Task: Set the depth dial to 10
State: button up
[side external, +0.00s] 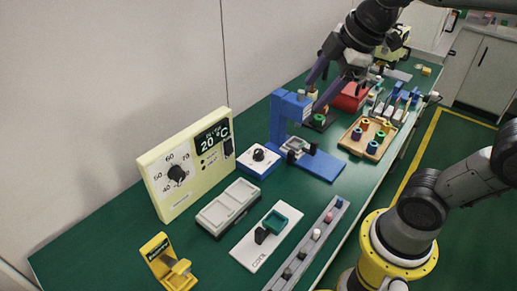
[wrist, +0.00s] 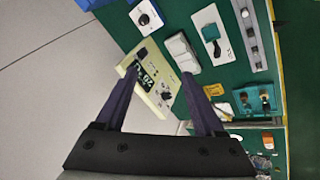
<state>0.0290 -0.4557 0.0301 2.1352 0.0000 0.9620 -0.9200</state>
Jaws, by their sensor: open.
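A small blue box with a white top and a black knob (side external: 258,158) stands beside the blue press (side external: 289,120); it looks like the depth dial, but its markings are too small to read. The knob also shows at the top of the wrist view (wrist: 144,19). A cream panel (side external: 190,165) carries another black dial (side external: 176,173) marked 40 to 70 and a display reading 20 °C. My gripper (side external: 311,98) is open and empty, above the bench near the press, up and right of the small box. Its spread fingers (wrist: 161,74) frame the panel in the wrist view.
A white two-part tray (side external: 228,207), a white plate with a green-capped switch (side external: 267,236) and a grey rail (side external: 308,243) lie in front. A yellow stand (side external: 166,264) is at the front left. A wooden tray of coloured spools (side external: 368,138) sits right of the press.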

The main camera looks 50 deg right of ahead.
jog(key=w+d+f+n+g, duration=0.2)
jog(key=w+n, duration=0.2)
jog(key=w, duration=0.6)
jog(key=n+g, duration=0.2)
jog(key=g, duration=0.1)
send_over(258, 151)
notch_tip(258, 151, down, 17)
notch_tip(258, 151, down, 14)
jog(key=shift+r, duration=0.25)
grip_shut()
